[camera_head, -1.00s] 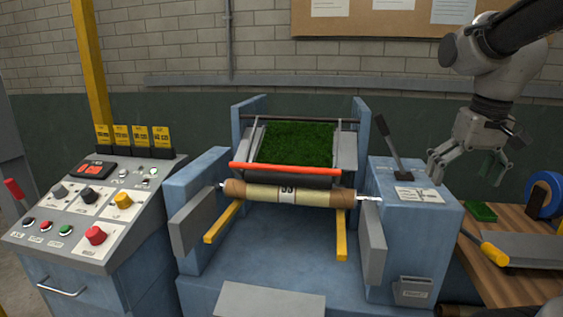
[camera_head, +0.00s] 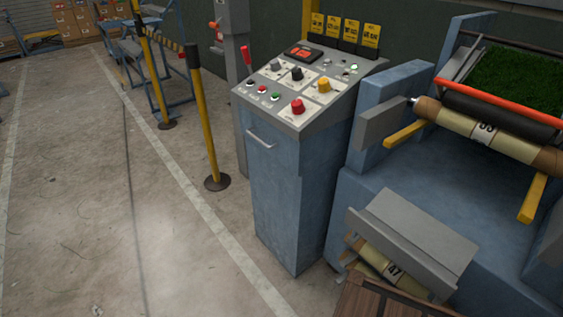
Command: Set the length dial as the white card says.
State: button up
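The control console (camera_head: 300,150) stands in the middle, with a sloped grey panel on top. The panel carries a grey knob (camera_head: 276,65), a black knob (camera_head: 297,73), a yellow knob (camera_head: 324,85) and a red knob (camera_head: 298,105), most on white plates. The lettering is too small to read, so I cannot tell which is the length dial or its setting. Several yellow cards (camera_head: 344,33) stand behind the panel. I cannot make out a white card with a setting. My gripper is out of view.
Small buttons (camera_head: 262,90) line the panel's left front, and a handle (camera_head: 261,139) is below. The blue machine with a roll marked 55 (camera_head: 485,128) is at right; a roll marked 47 (camera_head: 393,270) lies low in front. A yellow post (camera_head: 207,130) stands left.

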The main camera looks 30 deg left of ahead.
aim_at(276, 66)
jog(key=u, duration=1)
